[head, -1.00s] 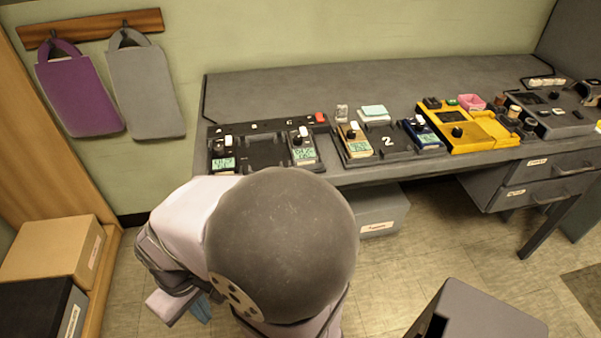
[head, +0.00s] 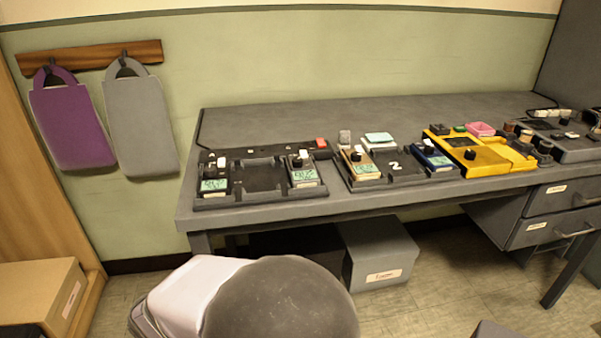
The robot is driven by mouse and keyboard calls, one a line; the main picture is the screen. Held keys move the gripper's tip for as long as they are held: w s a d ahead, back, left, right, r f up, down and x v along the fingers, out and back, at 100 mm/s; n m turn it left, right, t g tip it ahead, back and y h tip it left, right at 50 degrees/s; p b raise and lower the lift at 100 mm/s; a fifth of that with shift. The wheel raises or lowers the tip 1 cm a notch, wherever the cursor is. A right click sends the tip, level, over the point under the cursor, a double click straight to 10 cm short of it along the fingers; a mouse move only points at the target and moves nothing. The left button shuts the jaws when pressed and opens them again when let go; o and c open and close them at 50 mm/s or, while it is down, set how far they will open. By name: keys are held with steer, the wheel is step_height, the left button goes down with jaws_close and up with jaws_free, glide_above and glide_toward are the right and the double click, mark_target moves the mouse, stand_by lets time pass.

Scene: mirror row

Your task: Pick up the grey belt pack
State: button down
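Two small belt packs with pale green screens, knobs and white tops sit in the left dock on the counter. The left one (head: 214,185) looks dark grey to black; the right one (head: 303,178) looks grey. I cannot tell for certain which is the grey belt pack. The left dock (head: 262,196) is dark, with an empty bay between these two packs. A tan pack (head: 358,168) and a blue pack (head: 432,160) sit in the second dock, marked 2. My gripper is out of view; only my arm shows at the bottom, apart from the packs.
The yellow dock (head: 482,172) and a grey unit (head: 572,152) stand further right on the grey counter (head: 300,112). A labelled grey box (head: 378,255) is under the counter. Purple (head: 70,122) and grey (head: 142,128) bags hang at left.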

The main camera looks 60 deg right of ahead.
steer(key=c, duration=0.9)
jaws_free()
